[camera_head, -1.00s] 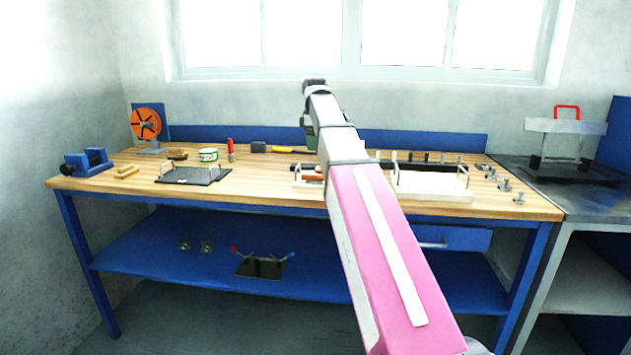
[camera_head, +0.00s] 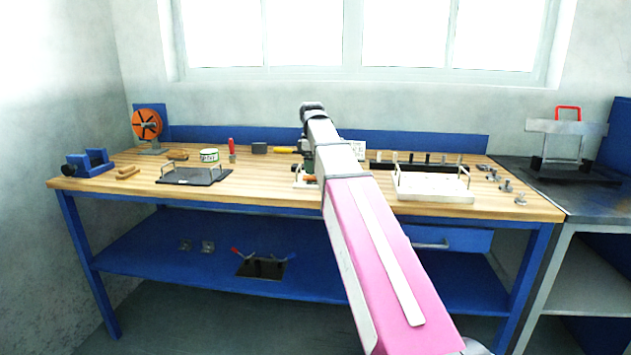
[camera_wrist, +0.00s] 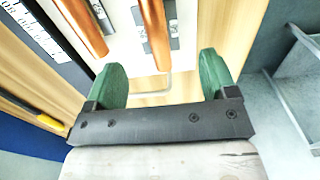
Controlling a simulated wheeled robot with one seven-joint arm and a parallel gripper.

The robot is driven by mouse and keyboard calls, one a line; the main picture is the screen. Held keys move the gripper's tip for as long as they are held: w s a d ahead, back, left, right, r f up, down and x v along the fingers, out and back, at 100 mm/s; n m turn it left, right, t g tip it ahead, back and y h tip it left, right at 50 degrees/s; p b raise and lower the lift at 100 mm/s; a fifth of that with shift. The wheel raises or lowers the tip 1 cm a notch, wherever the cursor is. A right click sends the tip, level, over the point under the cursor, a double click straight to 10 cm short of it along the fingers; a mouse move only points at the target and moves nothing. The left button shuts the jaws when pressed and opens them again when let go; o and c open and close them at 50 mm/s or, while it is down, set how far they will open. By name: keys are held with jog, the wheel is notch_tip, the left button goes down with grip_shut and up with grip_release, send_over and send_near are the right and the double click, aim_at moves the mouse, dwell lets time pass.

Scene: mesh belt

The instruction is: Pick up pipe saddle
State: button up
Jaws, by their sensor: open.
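I cannot tell for certain which part is the pipe saddle. In the wrist view, grey metal pieces (camera_wrist: 173,22) lie beside two copper pipes (camera_wrist: 155,35) on a white board. My gripper (camera_wrist: 160,65) is open, with its two green fingers apart and nothing between them. The nearer pipe and a thin wire handle (camera_wrist: 153,94) show beyond and between the fingers. In the head view my arm hides most of the gripper and the board. Small metal fittings (camera_head: 505,186) stand at the bench's right end, too small to identify.
A white tray with wire handles (camera_head: 435,196) stands right of my arm, before a row of dark upright pieces. A dark tray (camera_head: 190,180), a can (camera_head: 209,155) and an orange reel (camera_head: 146,124) are at left.

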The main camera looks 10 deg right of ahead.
aim_at(312, 176)
notch_tip(312, 176, down, 4)
jog(key=shift+a+f, duration=0.1)
jog(key=shift+f, duration=0.05)
jog(key=c, duration=1.2)
jog(key=shift+w+r, duration=0.1)
jog(key=shift+r, duration=0.45)
jog(key=r, duration=0.3)
jog(key=shift+s+a+r, duration=0.3)
jog(key=shift+a+r, duration=0.05)
jog(key=shift+a, duration=0.05)
jog(key=s+a+r, duration=0.6)
jog(key=a, duration=0.3)
jog(key=shift+r, duration=0.15)
jog(key=shift+w, duration=0.1)
